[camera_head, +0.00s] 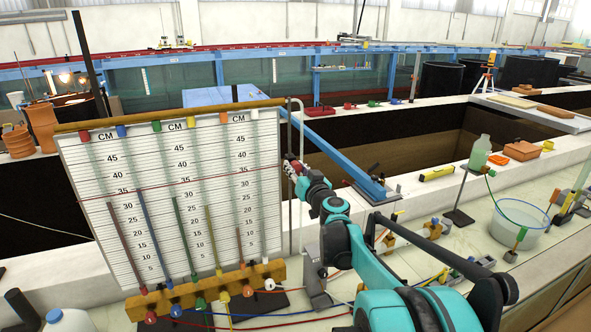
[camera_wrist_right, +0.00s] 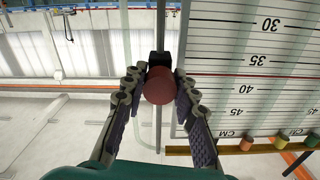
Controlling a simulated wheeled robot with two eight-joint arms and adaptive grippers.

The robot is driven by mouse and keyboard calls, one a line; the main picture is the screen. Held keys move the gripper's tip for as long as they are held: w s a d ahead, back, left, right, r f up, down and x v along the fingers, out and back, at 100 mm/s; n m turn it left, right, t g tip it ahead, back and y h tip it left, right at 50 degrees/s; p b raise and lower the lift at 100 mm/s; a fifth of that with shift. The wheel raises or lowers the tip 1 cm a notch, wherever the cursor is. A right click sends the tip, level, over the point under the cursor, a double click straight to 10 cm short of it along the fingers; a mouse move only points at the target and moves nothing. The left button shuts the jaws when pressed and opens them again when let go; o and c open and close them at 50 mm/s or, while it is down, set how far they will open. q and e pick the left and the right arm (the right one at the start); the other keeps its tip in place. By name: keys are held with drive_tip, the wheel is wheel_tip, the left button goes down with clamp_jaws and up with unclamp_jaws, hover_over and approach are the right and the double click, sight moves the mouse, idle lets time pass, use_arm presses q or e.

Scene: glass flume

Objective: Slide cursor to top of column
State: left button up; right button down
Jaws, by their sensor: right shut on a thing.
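The cursor's thin red line (camera_head: 180,183) runs across the white scale board (camera_head: 265,140), a little above the 35 marks. In the right wrist view, which looks upside down, the cursor's round red knob (camera_wrist_right: 159,86) sits on a dark block (camera_wrist_right: 160,60) on a thin vertical column (camera_wrist_right: 159,125). My right gripper (camera_wrist_right: 160,88) is shut on the knob, one finger on each side. In the head view this gripper (camera_head: 291,166) is at the board's right edge, beside the column (camera_head: 291,125), and mostly covers the knob. My left gripper is out of view.
Coloured tubes stand before the board, above a wooden bar (camera_head: 195,291) with hoses. A blue beam (camera_head: 335,155) slants close behind my right gripper. A green bottle (camera_head: 480,150) and a basin (camera_head: 520,220) stand at right.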

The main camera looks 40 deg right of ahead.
drive_tip(key=c, duration=1.2)
unclamp_jaws()
drive_tip(key=v, duration=1.2)
